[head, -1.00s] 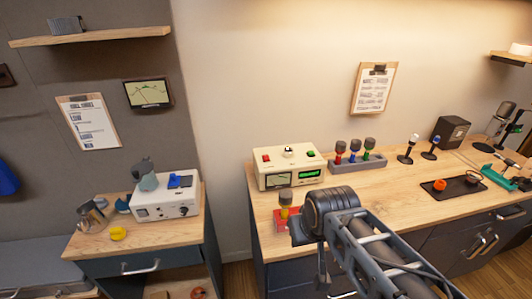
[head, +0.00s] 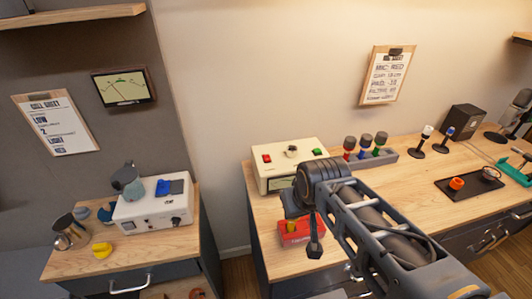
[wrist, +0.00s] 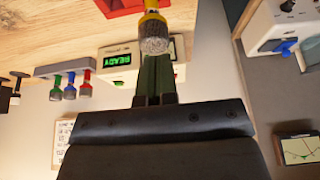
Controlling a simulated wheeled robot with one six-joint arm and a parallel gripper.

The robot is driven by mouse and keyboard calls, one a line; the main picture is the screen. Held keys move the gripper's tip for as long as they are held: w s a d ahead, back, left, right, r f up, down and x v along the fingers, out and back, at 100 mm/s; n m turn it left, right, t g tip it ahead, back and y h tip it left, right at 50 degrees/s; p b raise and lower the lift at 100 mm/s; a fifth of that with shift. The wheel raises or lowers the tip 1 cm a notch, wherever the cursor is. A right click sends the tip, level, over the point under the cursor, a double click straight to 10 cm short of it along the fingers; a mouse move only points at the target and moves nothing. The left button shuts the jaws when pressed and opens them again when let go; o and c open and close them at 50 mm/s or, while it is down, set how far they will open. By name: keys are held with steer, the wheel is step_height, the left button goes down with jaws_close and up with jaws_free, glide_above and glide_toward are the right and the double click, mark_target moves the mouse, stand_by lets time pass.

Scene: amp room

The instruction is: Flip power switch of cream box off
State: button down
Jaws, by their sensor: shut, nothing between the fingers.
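The cream box (head: 289,162) sits on the wooden bench, with a red button, a green button and a small dark-and-light control (head: 291,151) between them on top. I cannot tell that control's position. My arm hides part of the box's front. In the wrist view the cream box (wrist: 108,44) appears upside down with a green READY display, partly behind my fingers. My gripper (head: 292,204) is shut and empty, in front of the box and apart from it. It also shows in the wrist view (wrist: 154,80), near a yellow-banded microphone (wrist: 154,35).
A red holder (head: 296,236) lies below my gripper. A grey rack (head: 389,156) with colour-banded microphones stands right of the box. A white box (head: 153,212) sits on the left cabinet (head: 178,245). A dark tray (head: 451,193) lies further right; bare bench separates it from my arm.

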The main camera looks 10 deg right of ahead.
steer(key=w+r, duration=0.5)
steer(key=w, duration=0.3)
steer(key=g, duration=0.2)
glide_above(266, 159)
steer(key=s, duration=0.2)
steer(key=shift+s+r, duration=0.15)
steer(key=shift+r, duration=0.1)
steer(key=p+x, duration=0.1)
steer(key=x, duration=0.5)
steer(key=p+x, duration=0.1)
steer(key=x, duration=0.5)
steer(key=shift+s, duration=0.25)
steer(key=shift+s+f+p, duration=0.1)
steer(key=shift+f+p, duration=0.2)
steer(key=shift+f, duration=0.65)
